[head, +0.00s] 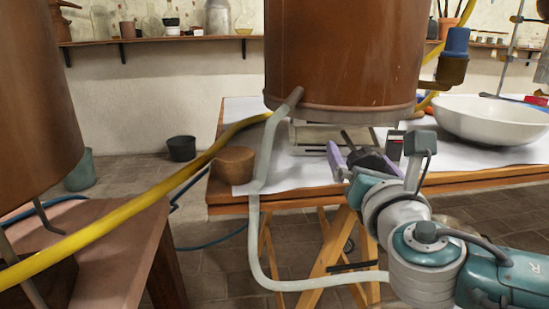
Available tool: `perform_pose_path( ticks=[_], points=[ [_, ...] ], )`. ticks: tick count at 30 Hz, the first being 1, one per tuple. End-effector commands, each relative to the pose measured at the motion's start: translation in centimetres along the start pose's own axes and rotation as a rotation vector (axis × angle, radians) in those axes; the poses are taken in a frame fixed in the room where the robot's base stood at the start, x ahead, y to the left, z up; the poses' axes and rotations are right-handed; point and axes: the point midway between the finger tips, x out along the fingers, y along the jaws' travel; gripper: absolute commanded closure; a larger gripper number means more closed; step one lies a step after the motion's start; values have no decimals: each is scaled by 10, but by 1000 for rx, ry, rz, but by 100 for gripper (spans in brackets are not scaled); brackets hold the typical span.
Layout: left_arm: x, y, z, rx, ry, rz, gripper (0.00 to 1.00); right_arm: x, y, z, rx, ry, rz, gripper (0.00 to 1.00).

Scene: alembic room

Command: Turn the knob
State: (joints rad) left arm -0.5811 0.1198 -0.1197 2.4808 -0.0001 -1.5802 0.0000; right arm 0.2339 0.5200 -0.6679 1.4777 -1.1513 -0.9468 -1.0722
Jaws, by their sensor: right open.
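My right gripper (350,153) reaches in from the lower right over the far table, below the large copper vessel (345,55). It is open, with nothing visible between its fingers. A pale low device (320,136) stands on the table just behind the gripper, under the vessel, and is partly hidden. I cannot make out a knob on it. A blue cylindrical piece (457,40) sits on a brown fitting at the vessel's right side; I cannot tell whether it is the knob. My left gripper is not in view.
A wooden table (400,184) with white paper bears a white bowl (492,117) at right and a brown wooden pot (234,164) at left. A yellow hose (130,207) and a pale tube (262,165) cross the view. Another copper vessel (35,95) stands at left.

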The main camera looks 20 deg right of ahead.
Motion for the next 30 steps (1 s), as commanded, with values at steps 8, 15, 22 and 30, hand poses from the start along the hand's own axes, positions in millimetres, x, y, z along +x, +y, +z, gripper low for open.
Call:
perform_pose_path(
  ticks=[8,15,22,30],
  points=[
    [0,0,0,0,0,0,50,1,0,0,1,1,0,2],
    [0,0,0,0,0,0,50,1,0,0,1,1,0,29],
    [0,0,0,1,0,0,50,1,0,0,1,1,0,55],
    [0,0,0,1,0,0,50,1,0,0,1,1,0,82]
  ],
)
